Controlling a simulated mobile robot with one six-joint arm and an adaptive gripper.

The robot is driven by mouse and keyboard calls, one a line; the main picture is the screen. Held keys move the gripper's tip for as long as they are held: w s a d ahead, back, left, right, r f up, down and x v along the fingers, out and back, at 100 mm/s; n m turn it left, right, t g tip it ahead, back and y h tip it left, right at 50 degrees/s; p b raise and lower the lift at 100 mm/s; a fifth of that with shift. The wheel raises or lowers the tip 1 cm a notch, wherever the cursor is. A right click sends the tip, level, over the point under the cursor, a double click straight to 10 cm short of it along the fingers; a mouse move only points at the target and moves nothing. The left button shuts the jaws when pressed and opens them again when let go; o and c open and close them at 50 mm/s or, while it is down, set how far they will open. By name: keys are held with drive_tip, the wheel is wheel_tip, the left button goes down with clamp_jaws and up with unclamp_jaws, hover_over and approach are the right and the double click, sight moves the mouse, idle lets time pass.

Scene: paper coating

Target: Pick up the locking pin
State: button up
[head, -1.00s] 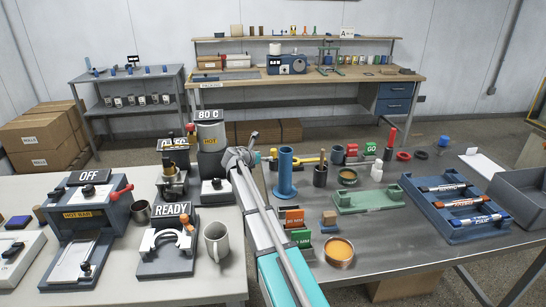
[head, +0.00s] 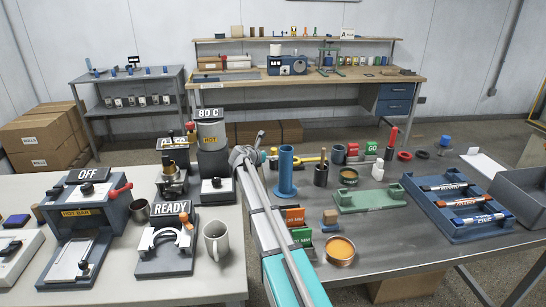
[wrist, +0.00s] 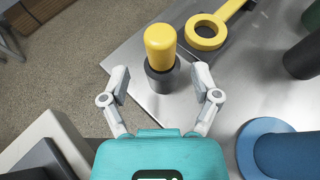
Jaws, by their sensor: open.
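In the wrist view, a pin-like piece with a rounded yellow top (wrist: 160,46) stands upright in a dark grey round holder (wrist: 160,80) near the metal table's edge. I take it for the locking pin; no label shows. My gripper (wrist: 162,78) is open and empty, with one finger on each side of the dark holder and a gap on both sides. The yellow top lies beyond the fingertips in this view. In the head view my arm reaches over the table's left part, and the gripper's fingers and the pin are not clear there.
A yellow ring-ended tool (wrist: 206,32) lies just right of the pin. A blue round-based tube (wrist: 285,152) stands nearby; it also shows in the head view (head: 286,172). A dark cup (head: 320,174) stands right of it. The mug (head: 216,240) is on the left table.

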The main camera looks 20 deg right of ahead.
drive_tip(key=shift+b+x, duration=0.6)
drive_tip(key=shift+x, duration=1.35)
drive_tip(key=shift+f, duration=0.1)
drive_tip(key=shift+s, duration=0.1)
clamp_jaws()
drive_tip(key=shift+r, duration=0.25)
wheel_tip(320, 180, up, 10)
drive_tip(key=p, duration=1)
drive_tip(key=shift+f, duration=0.2)
drive_tip(key=shift+r, duration=0.1)
wheel_tip(320, 180, up, 18)
drive_tip(key=p, duration=1.9)
hover_over(272, 155)
drive_tip(key=d, duration=0.1)
drive_tip(key=shift+w+d+r, duration=0.1)
drive_tip(key=shift+w+r, duration=0.05)
drive_tip(key=shift+w, duration=0.15)
